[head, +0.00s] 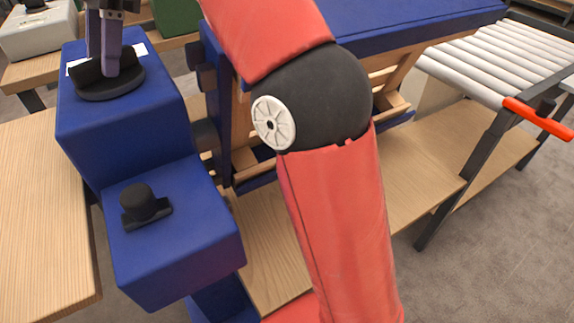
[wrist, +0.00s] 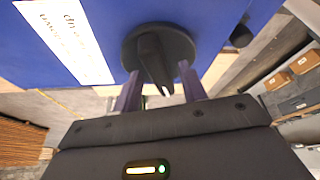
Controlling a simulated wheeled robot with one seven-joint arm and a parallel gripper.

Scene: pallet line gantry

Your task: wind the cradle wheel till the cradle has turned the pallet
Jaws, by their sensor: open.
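The cradle wheel appears as a dark round disc with a raised grip bar (head: 100,88) on top of the taller blue housing. It also shows in the wrist view (wrist: 158,45), close in front of the fingers. My gripper (head: 111,60) is at the wheel; in the wrist view its open purple fingers (wrist: 160,88) stand either side of the grip bar, with gaps visible. The blue cradle (head: 405,18) stands tilted behind my red arm. Wooden pallet boards (head: 390,105) show inside it. My arm hides much of cradle and pallet.
A lower blue box (head: 175,255) carries a black mushroom-shaped knob (head: 137,198). A wooden bench (head: 45,200) stands at left. A roller conveyor (head: 500,60) with an orange bar (head: 535,117) is at right. Grey floor (head: 480,250) is clear at lower right.

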